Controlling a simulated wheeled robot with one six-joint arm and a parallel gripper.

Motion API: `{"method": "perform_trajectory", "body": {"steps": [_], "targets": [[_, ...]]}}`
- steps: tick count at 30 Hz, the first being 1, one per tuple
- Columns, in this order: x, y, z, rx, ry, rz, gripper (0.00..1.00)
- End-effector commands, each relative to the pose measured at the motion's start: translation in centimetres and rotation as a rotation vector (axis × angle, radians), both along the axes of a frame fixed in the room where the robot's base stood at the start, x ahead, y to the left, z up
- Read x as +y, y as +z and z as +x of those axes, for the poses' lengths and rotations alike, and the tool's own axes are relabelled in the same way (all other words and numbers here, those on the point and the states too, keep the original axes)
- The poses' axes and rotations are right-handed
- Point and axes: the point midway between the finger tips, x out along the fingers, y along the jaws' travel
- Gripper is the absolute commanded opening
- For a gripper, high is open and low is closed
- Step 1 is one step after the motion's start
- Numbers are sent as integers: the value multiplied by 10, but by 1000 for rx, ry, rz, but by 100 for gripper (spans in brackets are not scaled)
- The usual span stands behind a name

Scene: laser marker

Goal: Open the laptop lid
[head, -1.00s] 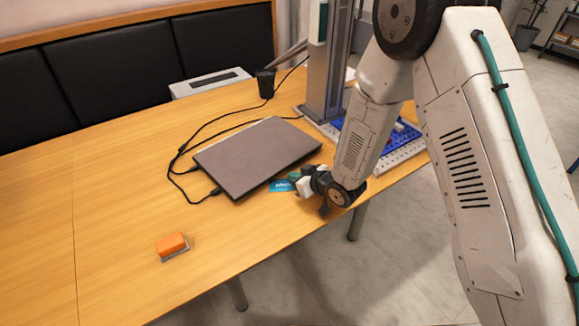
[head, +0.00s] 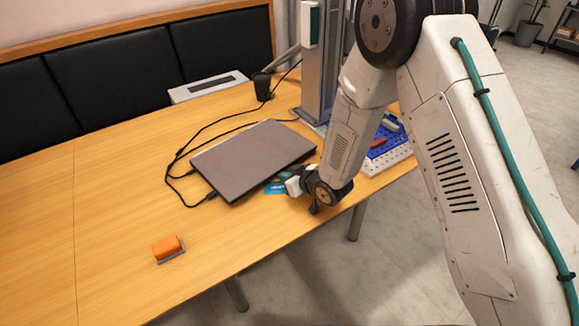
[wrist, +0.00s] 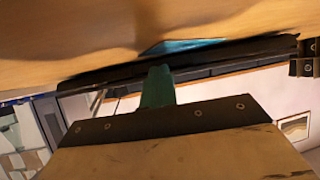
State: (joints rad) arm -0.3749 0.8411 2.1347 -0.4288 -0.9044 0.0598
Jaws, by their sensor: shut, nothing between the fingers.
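The laptop (head: 254,160) lies closed on the wooden table in the head view, its grey lid flat. My gripper (head: 284,182) is low at the laptop's near right edge, over a blue card (head: 273,187). In the wrist view the laptop shows as a thin dark slab (wrist: 215,62) seen edge-on. My gripper's green fingers (wrist: 158,86) are shut and empty, and their tip reaches the laptop's edge in that view. I cannot tell whether they touch it. The blue card (wrist: 182,46) shows beside the slab.
An orange block (head: 168,247) sits on the near left of the table (head: 110,200). Black cables (head: 183,150) run along the laptop's left and back.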

Motion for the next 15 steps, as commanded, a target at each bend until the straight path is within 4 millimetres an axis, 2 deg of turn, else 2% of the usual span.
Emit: {"method": "perform_trajectory", "body": {"steps": [1, 15], "targets": [[6, -6, 2, -4, 5, 2, 0], [27, -17, 13, -1, 6, -9, 0]]}}
